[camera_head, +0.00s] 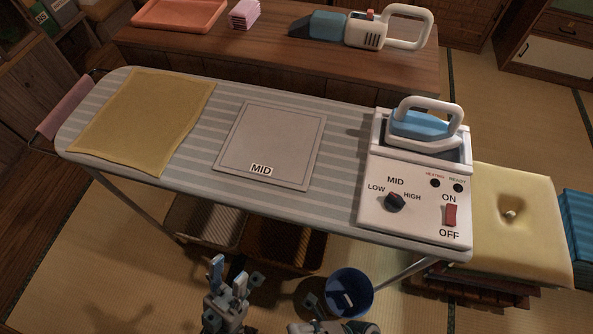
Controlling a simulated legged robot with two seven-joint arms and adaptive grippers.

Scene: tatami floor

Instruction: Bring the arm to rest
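My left gripper (228,276) is at the bottom of the head view, in front of and below the ironing board (195,178). Its fingers point up and stand apart, with nothing between them. My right gripper (312,302) shows only in part at the bottom edge, near the blue bucket (368,292); its finger state is unclear. Both are clear of the board top. The blue iron (420,125) with a white handle rests on its white control stand (415,225) at the board's right end. The stand has a dial, a red switch and two dark lamps.
A yellow cloth (145,120) and a grey MID plate (270,143) lie on the board. Baskets (285,247) stand beneath it. A yellow cushion (515,225) is at the right. A wooden table (270,55) behind holds a handheld vacuum (365,28), an orange tray (180,14) and pink cloths (244,14).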

